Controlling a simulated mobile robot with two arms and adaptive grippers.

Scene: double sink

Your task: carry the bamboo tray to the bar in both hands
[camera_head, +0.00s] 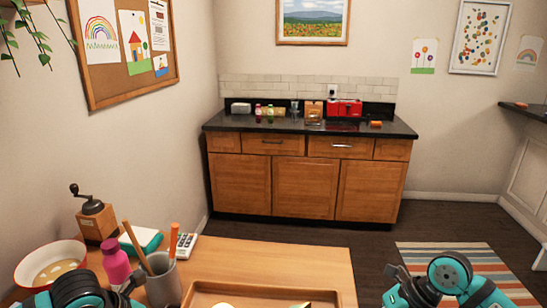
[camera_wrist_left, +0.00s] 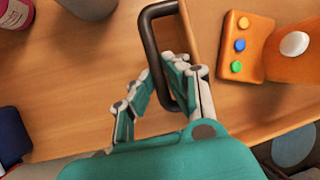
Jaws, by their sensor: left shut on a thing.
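The bamboo tray (camera_head: 205,287) lies on the wooden table at the bottom of the head view, partly cut off by the frame. In the left wrist view, my left gripper (camera_wrist_left: 168,85) is shut on the tray's dark loop handle (camera_wrist_left: 150,35). An orange block with coloured buttons (camera_wrist_left: 239,45) and a white round piece (camera_wrist_left: 295,43) show beside the handle. In the head view, my right gripper (camera_head: 395,285) is right of the tray; its finger opening is unclear. A dark-topped ledge over white panelling (camera_head: 527,112) at the far right looks like the bar.
A grey cup with pencils (camera_head: 163,283), pink bottle (camera_head: 116,264), bowl (camera_head: 50,262), coffee grinder (camera_head: 95,215) and calculator (camera_head: 184,246) crowd the table's left. A wooden cabinet (camera_head: 304,187) stands at the back. Dark floor and a striped rug (camera_head: 480,250) lie open right of the table.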

